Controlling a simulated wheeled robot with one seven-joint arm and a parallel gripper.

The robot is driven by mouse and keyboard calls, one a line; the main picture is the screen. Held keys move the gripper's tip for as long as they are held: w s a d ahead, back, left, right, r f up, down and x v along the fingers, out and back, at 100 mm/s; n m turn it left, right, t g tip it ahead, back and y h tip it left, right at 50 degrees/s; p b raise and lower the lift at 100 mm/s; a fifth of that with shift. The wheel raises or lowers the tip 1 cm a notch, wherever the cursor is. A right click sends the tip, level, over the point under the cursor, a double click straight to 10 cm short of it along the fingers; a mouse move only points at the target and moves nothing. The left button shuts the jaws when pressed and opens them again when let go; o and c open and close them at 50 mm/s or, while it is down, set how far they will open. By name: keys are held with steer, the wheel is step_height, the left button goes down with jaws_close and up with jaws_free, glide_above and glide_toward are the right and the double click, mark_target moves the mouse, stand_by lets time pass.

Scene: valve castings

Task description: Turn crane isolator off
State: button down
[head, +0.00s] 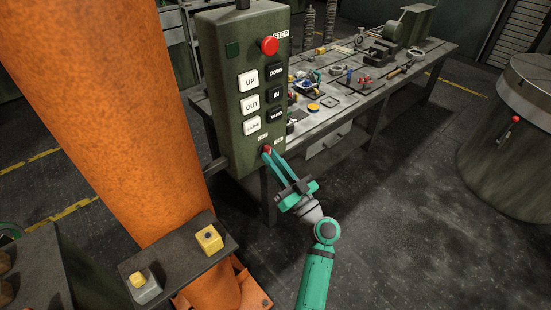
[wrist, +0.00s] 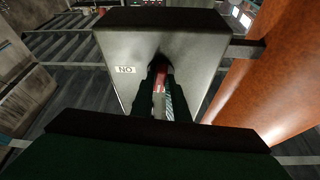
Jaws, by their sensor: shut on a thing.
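The crane isolator (head: 266,148) is a small red switch low on the front of the dark green control box (head: 237,95). Two small labels sit just above it, too small to read in the head view. My gripper (head: 268,153) reaches up to it from the lower right and is shut on it. In the wrist view the red isolator handle (wrist: 160,77) lies between the two fingers (wrist: 161,95), roughly upright in the picture. A white label (wrist: 125,70) beside it reads ON upside down. The other label is hidden there.
The box carries a red stop button (head: 269,45) and several white and black push buttons above the isolator. A thick orange column (head: 110,100) stands left of the box. A cluttered workbench (head: 345,95) stands behind. The floor at the right is clear up to a round drum (head: 510,150).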

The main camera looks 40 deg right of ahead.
steer(key=n, duration=0.1)
steer(key=n+y, duration=0.1)
steer(key=shift+w+d+n+y, duration=0.1)
steer(key=shift+d+n+y, duration=0.05)
steer(key=shift+n+y, duration=0.15)
steer(key=shift+a, duration=0.25)
steer(key=c, duration=1.8)
jaws_free()
steer(key=shift+c, duration=0.2)
steer(key=shift+o, duration=0.6)
steer(key=shift+d, duration=0.1)
steer(key=a+v, duration=0.1)
steer(key=v, duration=1)
steer(key=shift+d, duration=0.5)
